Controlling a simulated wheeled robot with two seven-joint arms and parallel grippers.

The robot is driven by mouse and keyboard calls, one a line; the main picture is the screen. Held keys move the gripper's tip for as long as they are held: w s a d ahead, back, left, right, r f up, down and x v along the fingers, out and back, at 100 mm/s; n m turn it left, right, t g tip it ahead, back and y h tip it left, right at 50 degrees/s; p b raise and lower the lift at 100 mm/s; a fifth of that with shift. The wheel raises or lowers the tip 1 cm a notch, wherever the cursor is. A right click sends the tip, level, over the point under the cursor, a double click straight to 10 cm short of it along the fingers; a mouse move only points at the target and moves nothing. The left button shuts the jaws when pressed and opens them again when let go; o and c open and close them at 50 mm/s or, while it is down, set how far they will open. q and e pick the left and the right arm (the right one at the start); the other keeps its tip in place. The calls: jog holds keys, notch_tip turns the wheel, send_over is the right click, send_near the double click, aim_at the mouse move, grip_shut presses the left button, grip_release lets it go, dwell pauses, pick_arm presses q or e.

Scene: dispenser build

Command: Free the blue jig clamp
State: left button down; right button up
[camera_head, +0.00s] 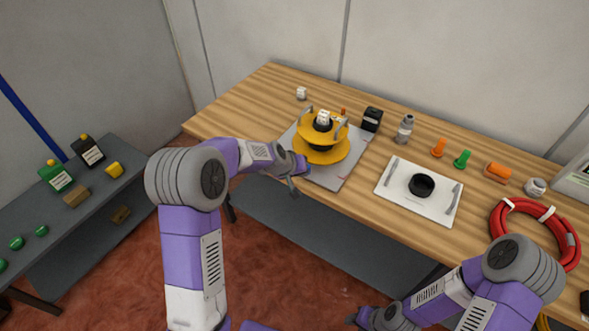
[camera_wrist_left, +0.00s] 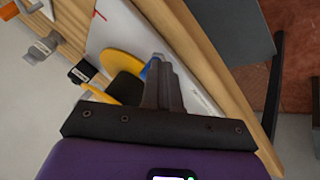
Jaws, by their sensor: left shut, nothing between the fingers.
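The yellow round jig (camera_head: 322,150) stands on a grey board (camera_head: 335,174), with grey upright brackets and a white-topped dark part in its middle. My left gripper (camera_head: 293,187) is at the jig's front left, near the board's front edge. In the left wrist view its fingers (camera_wrist_left: 160,80) are shut together and empty. A small blue piece (camera_wrist_left: 150,67), seemingly the blue clamp, shows right by the fingertips, beside the yellow disc (camera_wrist_left: 122,66). The fingers hide most of it, and I cannot tell whether they touch it. My right gripper (camera_head: 353,318) is low at the front, small and partly hidden.
On the wooden table, a black box (camera_head: 371,119) and a bottle (camera_head: 405,129) stand right of the jig. A white tray (camera_head: 395,193) holds a black round part (camera_head: 421,185). A red hose coil (camera_head: 506,222) lies at the right. A grey side bench (camera_head: 85,215) stands left.

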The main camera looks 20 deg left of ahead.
pick_arm(q)
jog(key=shift+w+d+p, duration=0.2)
jog(key=shift+w+d, duration=0.05)
jog(key=shift+d, duration=0.25)
jog(key=shift+w+d+p, duration=0.15)
jog(key=shift+w+d, duration=0.05)
jog(key=shift+d, duration=0.3)
jog(key=shift+w+d+p, duration=0.35)
jog(key=shift+w+d, duration=0.3)
pick_arm(e)
jog(key=shift+r, duration=0.75)
pick_arm(q)
jog(key=shift+d, duration=0.1)
jog(key=shift+s+f, duration=0.1)
jog(key=shift+s, duration=0.3)
jog(key=s+d+r+p, duration=0.3)
jog(key=s+r, duration=0.5)
jog(key=shift+d, duration=0.15)
pick_arm(e)
jog(key=r, duration=0.1)
jog(key=s+r, duration=0.1)
jog(key=r, duration=0.1)
jog(key=shift+a, duration=0.2)
